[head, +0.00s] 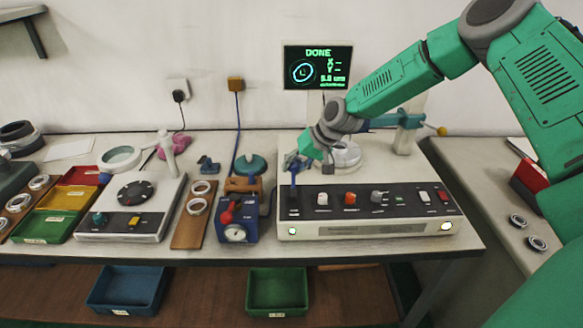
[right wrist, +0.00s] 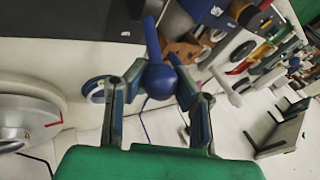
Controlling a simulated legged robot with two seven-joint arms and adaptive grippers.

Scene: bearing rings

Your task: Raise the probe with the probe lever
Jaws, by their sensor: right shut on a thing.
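The probe lever (head: 293,186) is a blue stick at the left end of the measuring machine's black control panel (head: 370,200). Its round blue knob (right wrist: 159,80) shows in the right wrist view, between my fingers. My right gripper (head: 298,162) is shut on the knob from above; it also shows in the right wrist view (right wrist: 157,86). A teal probe arm (head: 402,119) with a yellow ball end sits on a post behind my arm. The probe tip is hidden. My left gripper is out of view.
A screen (head: 318,67) reads DONE. Knobs and switches line the panel right of the lever. A blue gauge unit (head: 237,218) stands close on the left. Coloured trays (head: 63,207) and a dial box (head: 135,205) lie farther left.

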